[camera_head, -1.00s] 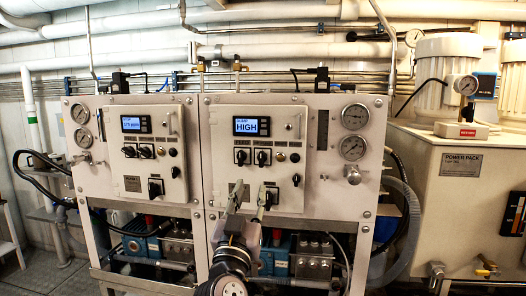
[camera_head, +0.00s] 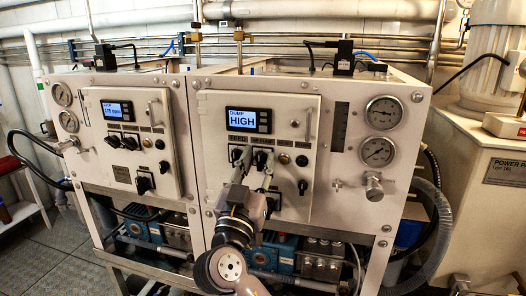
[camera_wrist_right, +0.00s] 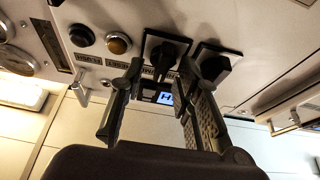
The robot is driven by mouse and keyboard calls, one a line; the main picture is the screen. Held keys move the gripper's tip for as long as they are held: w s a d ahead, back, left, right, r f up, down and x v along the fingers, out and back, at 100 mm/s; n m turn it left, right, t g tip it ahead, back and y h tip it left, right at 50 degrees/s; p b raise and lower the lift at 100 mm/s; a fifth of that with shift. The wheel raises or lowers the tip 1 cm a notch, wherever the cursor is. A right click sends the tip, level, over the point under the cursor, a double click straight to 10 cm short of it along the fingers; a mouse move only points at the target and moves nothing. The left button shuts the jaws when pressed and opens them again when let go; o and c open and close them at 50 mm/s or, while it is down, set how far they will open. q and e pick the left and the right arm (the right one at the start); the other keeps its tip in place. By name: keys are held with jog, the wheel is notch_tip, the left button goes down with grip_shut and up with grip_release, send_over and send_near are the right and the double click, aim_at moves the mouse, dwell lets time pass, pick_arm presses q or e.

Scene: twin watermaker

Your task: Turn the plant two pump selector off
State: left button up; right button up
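The plant two control panel (camera_head: 215,180) is the right-hand white door, with a lit display (camera_head: 243,121) reading DUMP HIGH. Below it is a row of black selector knobs on square plates. The left knob is partly covered by my gripper; the second knob (camera_head: 260,159) is just right of it. In the right wrist view two black knobs show, one (camera_wrist_right: 165,53) beyond the gap between my fingers and one (camera_wrist_right: 213,66) to its right. My right gripper (camera_head: 255,168) is open and empty, fingertips close to the row; contact cannot be told. My left gripper is out of view.
The plant one panel (camera_head: 130,150) is to the left. Gauges (camera_head: 383,112) and a valve knob (camera_head: 374,187) are to the right. Pumps and hoses fill the space below.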

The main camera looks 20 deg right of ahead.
jog(key=shift+s+a+r, duration=0.1)
jog(key=shift+s, duration=0.05)
jog(key=shift+c, duration=0.4)
grip_shut()
